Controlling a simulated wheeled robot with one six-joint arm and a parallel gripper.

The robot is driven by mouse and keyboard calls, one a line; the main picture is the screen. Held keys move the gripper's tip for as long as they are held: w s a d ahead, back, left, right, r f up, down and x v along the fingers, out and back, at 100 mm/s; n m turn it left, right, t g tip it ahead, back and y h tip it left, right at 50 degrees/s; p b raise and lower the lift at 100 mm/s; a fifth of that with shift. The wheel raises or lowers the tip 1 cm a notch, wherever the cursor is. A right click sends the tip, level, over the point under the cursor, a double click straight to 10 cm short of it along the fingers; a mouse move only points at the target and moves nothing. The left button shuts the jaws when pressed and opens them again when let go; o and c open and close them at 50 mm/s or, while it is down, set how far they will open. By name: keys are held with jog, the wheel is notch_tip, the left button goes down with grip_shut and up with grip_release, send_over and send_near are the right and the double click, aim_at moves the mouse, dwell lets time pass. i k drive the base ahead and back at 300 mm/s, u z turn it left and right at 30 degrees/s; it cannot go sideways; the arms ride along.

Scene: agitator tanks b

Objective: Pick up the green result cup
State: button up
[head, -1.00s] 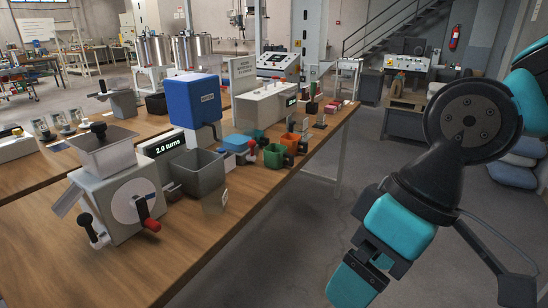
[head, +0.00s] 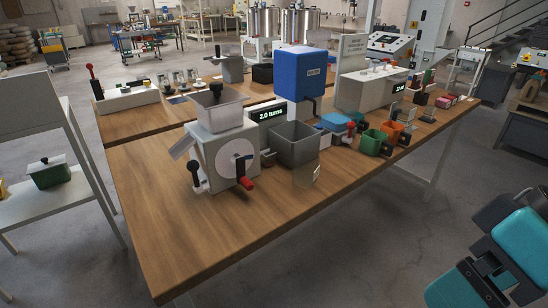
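The green cup (head: 372,143) stands upright on the wooden table (head: 250,232) near its right-hand edge, with a dark block against its right side. An orange cup (head: 391,131) stands just behind it to the right. My arm's teal and black end part (head: 480,270) is at the lower right, cut off by the frame. It is well apart from the table and the cups. Its fingertips cannot be made out, and nothing held shows.
A grey bin (head: 294,146), a blue dispenser (head: 300,75) and a grey cranked machine (head: 222,150) stand left of the cup. A shelf (head: 60,205) is at left. Floor right of the table is free.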

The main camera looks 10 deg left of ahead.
aim_at(373, 143)
jog(key=u, duration=0.15)
jog(key=i, duration=1.55)
jog(key=z, duration=0.3)
